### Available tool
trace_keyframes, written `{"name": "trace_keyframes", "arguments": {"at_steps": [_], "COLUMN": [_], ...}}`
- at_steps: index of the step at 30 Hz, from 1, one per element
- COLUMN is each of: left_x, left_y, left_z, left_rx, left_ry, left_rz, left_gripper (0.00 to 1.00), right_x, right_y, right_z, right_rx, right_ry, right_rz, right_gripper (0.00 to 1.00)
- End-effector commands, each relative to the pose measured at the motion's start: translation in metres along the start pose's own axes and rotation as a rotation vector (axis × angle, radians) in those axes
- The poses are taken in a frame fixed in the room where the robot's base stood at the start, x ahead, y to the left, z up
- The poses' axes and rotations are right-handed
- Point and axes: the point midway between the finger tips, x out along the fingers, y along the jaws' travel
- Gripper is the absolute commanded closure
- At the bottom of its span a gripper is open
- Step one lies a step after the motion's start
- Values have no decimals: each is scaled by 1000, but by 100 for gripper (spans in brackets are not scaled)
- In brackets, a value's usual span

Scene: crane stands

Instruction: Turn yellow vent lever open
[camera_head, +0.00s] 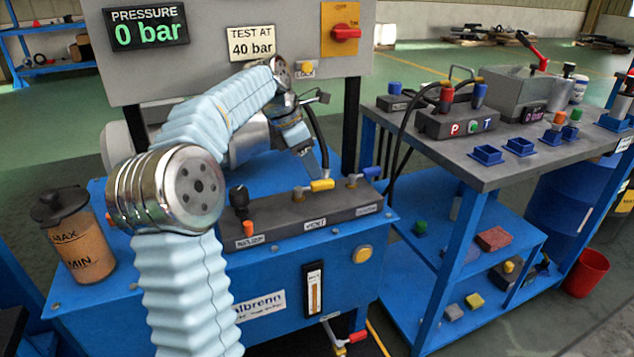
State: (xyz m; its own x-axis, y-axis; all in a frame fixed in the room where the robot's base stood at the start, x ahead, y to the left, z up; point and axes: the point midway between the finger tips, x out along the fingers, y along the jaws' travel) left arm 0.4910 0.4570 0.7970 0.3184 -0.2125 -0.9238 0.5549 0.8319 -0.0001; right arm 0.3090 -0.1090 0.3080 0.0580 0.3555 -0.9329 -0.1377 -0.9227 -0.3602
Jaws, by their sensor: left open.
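The yellow vent lever (322,185) sits on top of the dark manifold block (290,218), above a label reading VENT. It points to the right from its metal valve stem. My left arm reaches over the blue power unit. Its gripper (308,158) points down just above and behind the yellow lever, apart from it as far as I can see. The gripper is open, with nothing seen between its fingers; the fingertips are small and partly hidden. My right gripper is not in view.
A blue-handled valve (370,172) is right of the yellow lever, and a black knob (239,197) is on the left. The grey panel (215,55) stands behind, its display reading 0 bar. A workbench (450,160) with hoses and fittings stands at right.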

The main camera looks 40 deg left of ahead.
Motion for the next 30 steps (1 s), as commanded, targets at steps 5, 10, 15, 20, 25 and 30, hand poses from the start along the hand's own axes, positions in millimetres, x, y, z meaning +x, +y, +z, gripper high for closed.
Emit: {"name": "trace_keyframes", "arguments": {"at_steps": [5, 10, 15, 20, 25, 30], "left_x": [33, 46, 48, 47, 47, 47], "left_y": [0, 0, 0, 0, 0, 0], "left_z": [-1, 0, 0, 0, 0, 0], "left_rx": [-1, -1, 0, 0, 0, -1], "left_ry": [2, 1, 0, 0, 0, 0], "left_rz": [-3, -1, 0, 0, 0, 0], "left_gripper": [53, 53, 53, 58, 84, 100], "right_x": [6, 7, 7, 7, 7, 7], "right_y": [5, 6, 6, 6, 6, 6], "right_z": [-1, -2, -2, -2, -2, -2], "right_rx": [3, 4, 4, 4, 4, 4], "right_ry": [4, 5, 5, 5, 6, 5], "right_rz": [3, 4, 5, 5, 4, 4], "right_gripper": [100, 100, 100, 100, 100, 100]}}
